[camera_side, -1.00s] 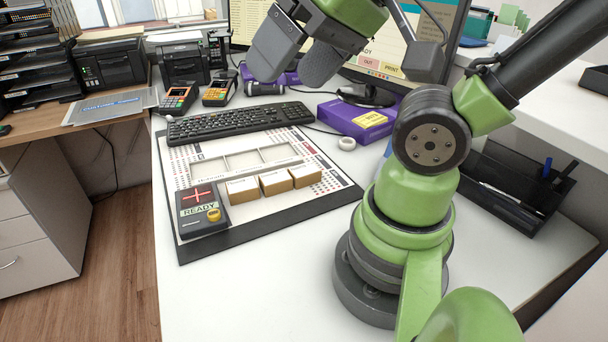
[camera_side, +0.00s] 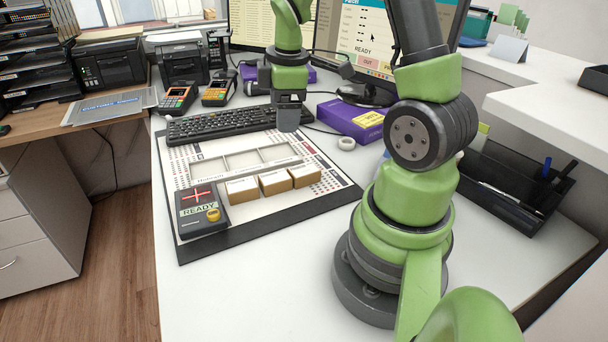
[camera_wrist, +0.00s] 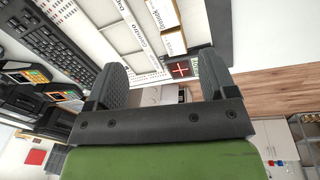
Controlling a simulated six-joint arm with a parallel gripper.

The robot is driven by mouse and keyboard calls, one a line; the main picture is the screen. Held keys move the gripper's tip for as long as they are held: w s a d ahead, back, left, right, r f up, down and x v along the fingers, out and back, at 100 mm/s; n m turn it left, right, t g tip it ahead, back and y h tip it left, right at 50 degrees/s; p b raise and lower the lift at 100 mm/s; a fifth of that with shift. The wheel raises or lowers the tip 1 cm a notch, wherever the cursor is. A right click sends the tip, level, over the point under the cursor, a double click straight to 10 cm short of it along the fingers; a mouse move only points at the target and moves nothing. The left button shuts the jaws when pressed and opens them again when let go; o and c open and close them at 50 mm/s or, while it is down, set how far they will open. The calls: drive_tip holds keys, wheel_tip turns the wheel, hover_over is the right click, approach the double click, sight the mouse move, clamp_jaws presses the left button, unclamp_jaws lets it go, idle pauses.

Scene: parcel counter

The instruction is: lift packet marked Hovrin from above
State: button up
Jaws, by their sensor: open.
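Three small tan packets with white tops stand in a row on the mat: a left packet (camera_side: 242,190), a middle packet (camera_side: 275,183) and a right packet (camera_side: 306,175). Their labels are too small in the side view to tell which is Hovrin. In the wrist view, packets (camera_wrist: 175,43) show at the top, partly cut off, with no label I can surely read as Hovrin. My gripper (camera_side: 288,121) points down behind the packets, above the mat's far edge near the keyboard. In the wrist view its two fingers (camera_wrist: 163,82) are apart with nothing between them.
A divided white tray (camera_side: 240,160) lies behind the packets on the mat (camera_side: 275,228). A dark device reading READY (camera_side: 200,208) sits at the left packet's left. The keyboard (camera_side: 220,121), a purple box (camera_side: 352,119) and a tape roll (camera_side: 346,143) are behind. The front counter is clear.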

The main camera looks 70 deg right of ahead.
drive_tip(key=s+d+f+n+g, duration=0.1)
drive_tip(key=s+d+f+n, duration=0.1)
drive_tip(key=d+f+n, duration=0.3)
drive_tip(key=m, duration=0.2)
hover_over(304, 169)
drive_tip(key=shift+y, duration=0.3)
drive_tip(key=f, duration=0.5)
drive_tip(key=shift+a+f, duration=0.25)
drive_tip(key=shift+f, duration=0.15)
drive_tip(key=shift+d+f, duration=0.2)
drive_tip(key=shift+f, duration=2.8)
drive_tip(key=shift+c, duration=0.4)
drive_tip(key=c, duration=1)
